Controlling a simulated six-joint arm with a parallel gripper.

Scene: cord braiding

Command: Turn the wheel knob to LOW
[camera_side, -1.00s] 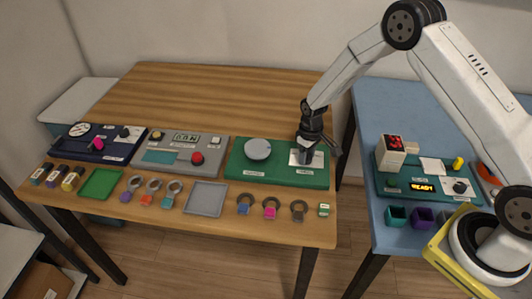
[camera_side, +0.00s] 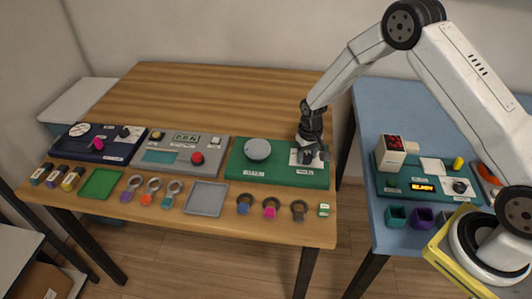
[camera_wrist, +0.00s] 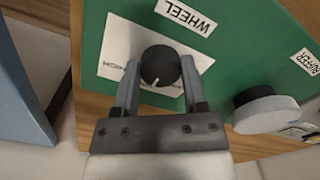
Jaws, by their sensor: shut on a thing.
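The wheel knob (camera_wrist: 160,68) is a round black knob with a white pointer line, on a white label plate (camera_wrist: 116,48) of the green panel. In the wrist view its pointer is toward the lower side, near my gripper's palm. The partly covered plate text seems to end in "HIGH" at the left; I cannot read LOW. My gripper (camera_wrist: 160,84) has its two fingers on either side of the knob and is shut on it. In the side view my gripper (camera_side: 309,153) is over the right end of the green panel (camera_side: 240,168) and hides most of the knob.
A grey round buffer disc (camera_side: 258,149) stands on the same panel, left of my gripper; it also shows in the wrist view (camera_wrist: 266,110). Several rings lie along the table's front edge, with a grey tray (camera_side: 206,198). The table behind the panels is clear.

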